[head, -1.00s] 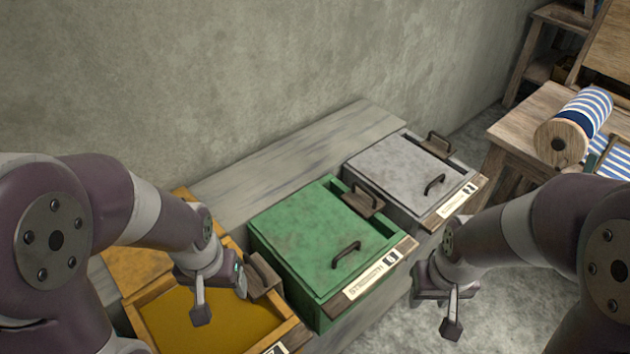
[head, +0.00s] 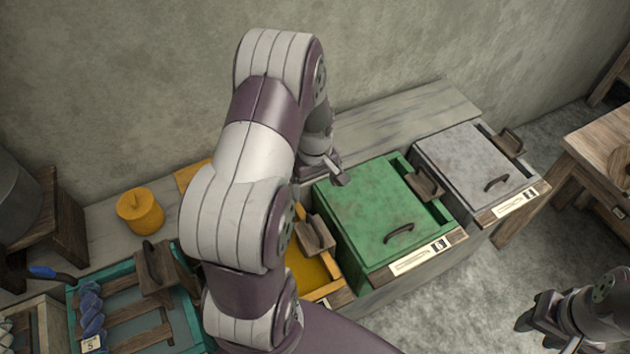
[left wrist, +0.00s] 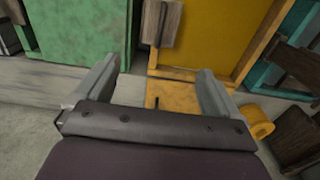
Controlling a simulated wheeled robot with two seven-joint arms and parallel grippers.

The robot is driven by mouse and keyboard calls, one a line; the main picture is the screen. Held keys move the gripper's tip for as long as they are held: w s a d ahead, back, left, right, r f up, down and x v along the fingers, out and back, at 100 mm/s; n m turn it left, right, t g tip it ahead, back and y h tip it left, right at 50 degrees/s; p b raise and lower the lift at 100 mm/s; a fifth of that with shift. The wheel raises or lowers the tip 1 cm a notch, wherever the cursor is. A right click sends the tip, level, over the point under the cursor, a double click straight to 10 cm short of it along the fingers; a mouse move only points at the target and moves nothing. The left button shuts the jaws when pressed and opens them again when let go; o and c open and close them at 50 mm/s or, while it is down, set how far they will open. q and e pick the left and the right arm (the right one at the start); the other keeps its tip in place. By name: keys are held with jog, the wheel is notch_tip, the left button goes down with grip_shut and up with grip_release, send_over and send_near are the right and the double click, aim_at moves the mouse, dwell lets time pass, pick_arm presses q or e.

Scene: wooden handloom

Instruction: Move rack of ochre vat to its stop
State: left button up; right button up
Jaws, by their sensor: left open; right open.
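The ochre vat (head: 312,272) is open, with ochre liquid inside, and is largely hidden behind my left arm in the head view. Its rack's wooden handle block (head: 317,235) stands by the vat's right side; the block also shows at the top of the left wrist view (left wrist: 158,22), beside the ochre vat's liquid (left wrist: 215,30). My left gripper (head: 328,168) is behind the vats near the wall. In the left wrist view its fingers (left wrist: 152,90) are open and empty, apart from the rack. My right gripper (head: 540,322) is open and empty at lower right, over the floor.
A green lidded vat (head: 375,215) and a grey lidded vat (head: 470,165) stand to the right. A teal vat (head: 195,325) with a rack and blue yarn is at left. An ochre round container (head: 140,212) sits on the back ledge. A wooden bench (head: 590,150) is far right.

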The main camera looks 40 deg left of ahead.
pick_arm(q)
jog(key=b, duration=0.7)
send_near(315, 225)
notch_tip(315, 225, down, 10)
jog(key=b, duration=0.6)
jog(key=shift+s+r, duration=0.1)
jog(key=shift+r, duration=0.15)
jog(key=shift+f+b, duration=0.45)
jog(key=shift+f, duration=0.15)
